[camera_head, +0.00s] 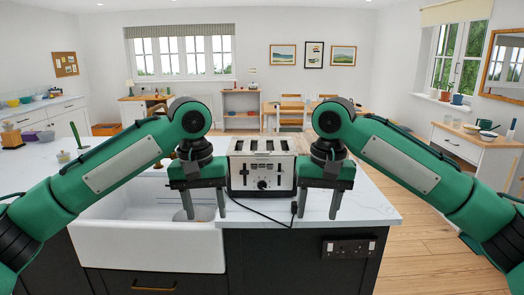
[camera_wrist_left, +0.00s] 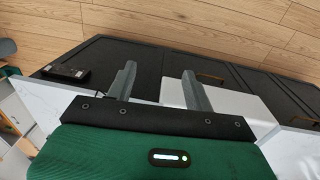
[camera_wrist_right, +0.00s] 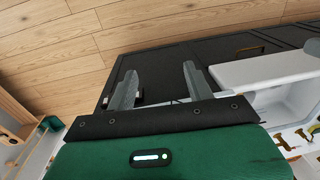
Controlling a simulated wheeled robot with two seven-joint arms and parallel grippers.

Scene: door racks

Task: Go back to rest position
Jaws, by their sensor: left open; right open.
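My left gripper (camera_head: 205,204) hangs with its fingers pointing down at the left side of the toaster, over the right part of the sink. Its two fingers are apart with nothing between them, as the left wrist view (camera_wrist_left: 157,85) also shows. My right gripper (camera_head: 317,204) hangs fingers down at the toaster's right side, near the counter's front edge. It is open and empty too, seen also in the right wrist view (camera_wrist_right: 158,88). Both arms are bent and held roughly symmetrically in front of me.
A silver toaster (camera_head: 262,165) stands on the white countertop (camera_head: 365,205) between my grippers. A white sink (camera_head: 145,243) is at left. A socket (camera_head: 349,248) is on the dark cabinet front. Wooden floor (camera_head: 430,235) is free at right.

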